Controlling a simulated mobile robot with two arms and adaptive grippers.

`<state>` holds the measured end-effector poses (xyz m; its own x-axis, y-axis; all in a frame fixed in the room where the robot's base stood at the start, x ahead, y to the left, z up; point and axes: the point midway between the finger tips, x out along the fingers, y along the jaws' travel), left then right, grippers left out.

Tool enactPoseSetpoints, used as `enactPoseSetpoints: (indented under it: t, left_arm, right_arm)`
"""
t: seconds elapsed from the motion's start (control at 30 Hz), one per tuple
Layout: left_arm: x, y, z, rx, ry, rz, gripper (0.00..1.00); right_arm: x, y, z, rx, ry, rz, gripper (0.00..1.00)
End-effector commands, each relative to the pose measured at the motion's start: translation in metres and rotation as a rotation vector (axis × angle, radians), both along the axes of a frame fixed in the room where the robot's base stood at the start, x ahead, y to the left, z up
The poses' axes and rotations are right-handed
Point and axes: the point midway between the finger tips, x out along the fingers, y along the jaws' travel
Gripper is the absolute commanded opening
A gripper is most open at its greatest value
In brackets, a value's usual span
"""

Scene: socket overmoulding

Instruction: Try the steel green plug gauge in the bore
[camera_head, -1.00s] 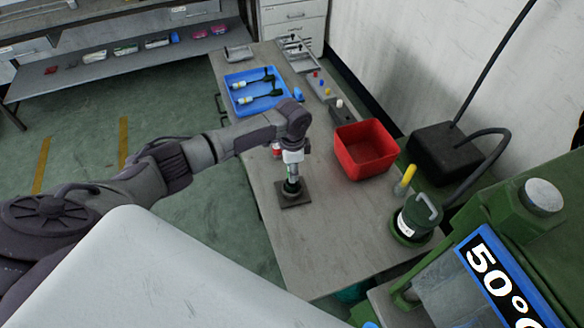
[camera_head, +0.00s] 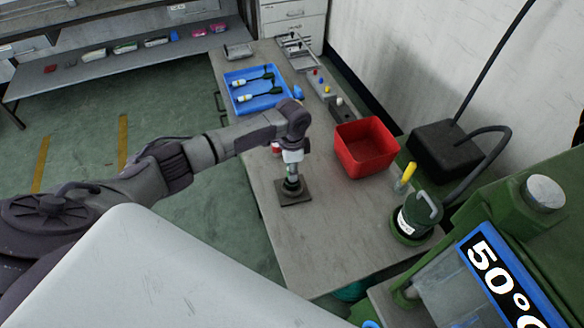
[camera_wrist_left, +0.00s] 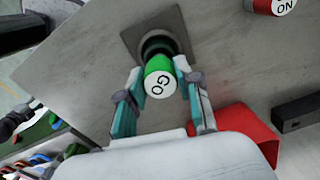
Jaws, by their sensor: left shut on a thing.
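The plug gauge (camera_wrist_left: 158,80) shows its green end marked GO in the left wrist view. My left gripper (camera_wrist_left: 157,98) is shut on it, one finger on each side. In the head view my left gripper (camera_head: 292,166) points down over a dark round part with the bore (camera_head: 291,187), which stands on a square plate (camera_head: 298,202). The gauge is over this part, roughly in line with it. The gauge hides the bore's mouth, so I cannot tell how far in it is. My right gripper is not in view.
A red-ended piece marked NO (camera_wrist_left: 283,5) is near the plate. A red bin (camera_head: 366,150) is to the right. A blue tray (camera_head: 235,78) with two dark green tools lies behind. A green pot (camera_head: 413,220) stands at the right edge. The bench front is clear.

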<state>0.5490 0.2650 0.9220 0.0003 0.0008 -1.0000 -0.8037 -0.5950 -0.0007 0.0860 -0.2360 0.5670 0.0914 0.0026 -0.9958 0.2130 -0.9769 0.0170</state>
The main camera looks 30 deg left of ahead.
Motion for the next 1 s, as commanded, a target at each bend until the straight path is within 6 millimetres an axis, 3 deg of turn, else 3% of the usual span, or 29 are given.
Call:
enactPoseSetpoints:
  t: [1.0]
  left_arm:
    - [0.0, 0.0, -0.016, 0.0, 0.0, 0.0, 0.0]
  right_arm:
    - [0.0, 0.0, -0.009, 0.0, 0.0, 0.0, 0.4]
